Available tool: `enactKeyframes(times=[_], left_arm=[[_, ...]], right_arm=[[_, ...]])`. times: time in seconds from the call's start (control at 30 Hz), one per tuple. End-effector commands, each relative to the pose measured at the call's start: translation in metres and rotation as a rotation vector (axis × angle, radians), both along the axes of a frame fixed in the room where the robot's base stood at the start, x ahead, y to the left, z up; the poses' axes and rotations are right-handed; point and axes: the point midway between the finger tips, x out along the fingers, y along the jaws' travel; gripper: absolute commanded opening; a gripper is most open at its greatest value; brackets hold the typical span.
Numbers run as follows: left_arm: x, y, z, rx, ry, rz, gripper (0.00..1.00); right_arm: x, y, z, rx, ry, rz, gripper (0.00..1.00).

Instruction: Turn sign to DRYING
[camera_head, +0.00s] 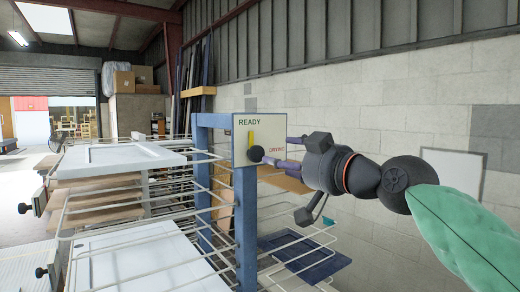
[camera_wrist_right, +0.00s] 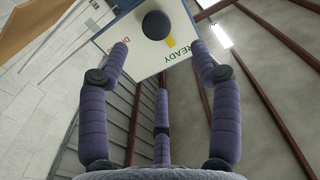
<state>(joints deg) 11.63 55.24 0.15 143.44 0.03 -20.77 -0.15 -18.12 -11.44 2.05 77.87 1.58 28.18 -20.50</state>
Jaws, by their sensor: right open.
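The white sign (camera_head: 240,128) is fixed to the top of a blue post. A yellow pointer (camera_head: 251,138) stands upright, toward READY, above a round black knob (camera_head: 255,154). My right gripper (camera_head: 276,152) is open in front of the sign, its purple fingers reaching toward the knob. In the right wrist view, the knob (camera_wrist_right: 155,25) lies beyond the spread fingertips (camera_wrist_right: 160,50), with nothing held. One finger partly covers DRYING there. I cannot tell whether any finger touches the sign. My left gripper is not seen.
The blue post (camera_head: 246,215) belongs to a wire rack (camera_head: 180,212) with white panels (camera_head: 125,157) on its shelves. A block wall (camera_head: 400,110) stands behind my right arm. Cardboard boxes (camera_head: 130,79) are stacked at the back left.

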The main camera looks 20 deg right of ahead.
Motion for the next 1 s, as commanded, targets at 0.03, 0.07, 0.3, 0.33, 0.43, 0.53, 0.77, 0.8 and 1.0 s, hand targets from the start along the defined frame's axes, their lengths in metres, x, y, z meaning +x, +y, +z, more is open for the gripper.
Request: enactKeyframes(times=[0.03,0.07,0.3,0.33,0.43,0.53,0.77,0.8,1.0], left_arm=[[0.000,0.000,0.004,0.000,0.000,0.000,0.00],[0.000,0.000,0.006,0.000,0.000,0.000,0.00],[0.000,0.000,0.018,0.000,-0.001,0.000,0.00],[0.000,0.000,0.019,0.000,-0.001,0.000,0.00],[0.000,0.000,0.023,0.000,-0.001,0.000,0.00],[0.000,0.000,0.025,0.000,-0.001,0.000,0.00],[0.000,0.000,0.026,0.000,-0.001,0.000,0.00],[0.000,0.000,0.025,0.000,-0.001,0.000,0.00],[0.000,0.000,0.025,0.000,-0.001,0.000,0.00]], right_arm=[[0.010,0.004,0.000,-0.001,0.005,0.000,0.64],[0.015,0.005,0.000,-0.001,0.005,0.000,0.64],[0.055,0.020,0.001,0.000,0.004,0.000,0.64],[0.059,0.021,0.001,0.000,0.004,0.000,0.64],[0.070,0.025,0.001,0.001,0.003,0.000,0.64],[0.078,0.029,0.000,0.001,0.003,0.000,0.64],[0.084,0.030,0.000,0.001,0.001,0.000,0.64],[0.084,0.030,0.000,0.001,0.001,0.000,0.64],[0.083,0.030,-0.001,0.001,0.001,0.000,0.44]])
